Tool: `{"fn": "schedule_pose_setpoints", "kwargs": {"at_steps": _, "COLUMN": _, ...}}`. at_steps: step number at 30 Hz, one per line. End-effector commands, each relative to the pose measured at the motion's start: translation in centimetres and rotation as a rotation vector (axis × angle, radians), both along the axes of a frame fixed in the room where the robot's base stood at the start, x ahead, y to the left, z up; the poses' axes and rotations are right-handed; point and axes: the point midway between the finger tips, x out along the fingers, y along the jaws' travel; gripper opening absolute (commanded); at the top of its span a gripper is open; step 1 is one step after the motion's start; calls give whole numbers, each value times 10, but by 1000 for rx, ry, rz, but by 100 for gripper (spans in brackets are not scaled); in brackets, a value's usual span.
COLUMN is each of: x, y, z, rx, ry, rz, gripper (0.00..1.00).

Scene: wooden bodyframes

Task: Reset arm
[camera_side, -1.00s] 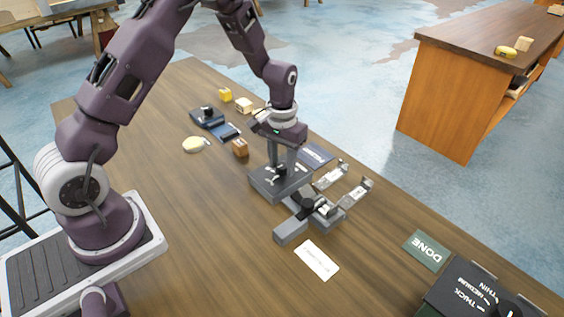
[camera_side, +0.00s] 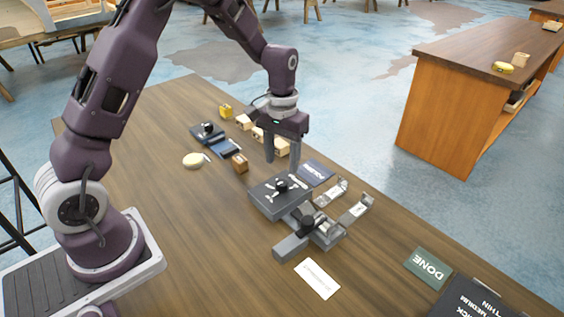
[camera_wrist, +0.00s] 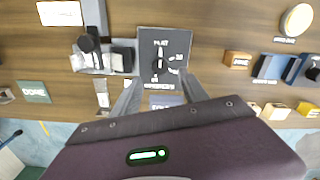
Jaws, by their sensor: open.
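My gripper (camera_side: 283,160) is open and empty, hanging above the back edge of a dark grey box with a black knob (camera_side: 272,196). Its two fingers are apart and touch nothing. In the wrist view my gripper (camera_wrist: 158,90) points toward the same knob box (camera_wrist: 163,42), which has a dial and lettering on its top. A grey clamp-like fixture (camera_side: 310,232) with a black knob stands in front of the box; it also shows in the wrist view (camera_wrist: 100,52).
A white card (camera_side: 317,279) and a green DONE card (camera_side: 428,268) lie toward the front right. A dark labelled box (camera_side: 472,300) sits at the corner. The left tabletop is clear.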

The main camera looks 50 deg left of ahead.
Motion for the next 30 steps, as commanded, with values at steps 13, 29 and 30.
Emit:
{"fn": "schedule_pose_setpoints", "kwargs": {"at_steps": 13, "x": -113, "y": -44, "z": 166, "rx": 0, "ry": -258, "rz": -138, "gripper": 52}}
{"fn": "schedule_pose_setpoints", "kwargs": {"at_steps": 29, "x": -259, "y": -61, "z": 190, "rx": 69, "ry": -487, "rz": -274, "gripper": 52}}
{"fn": "schedule_pose_setpoints", "kwargs": {"at_steps": 30, "x": -259, "y": -61, "z": 190, "rx": 69, "ry": -487, "rz": -274, "gripper": 52}}
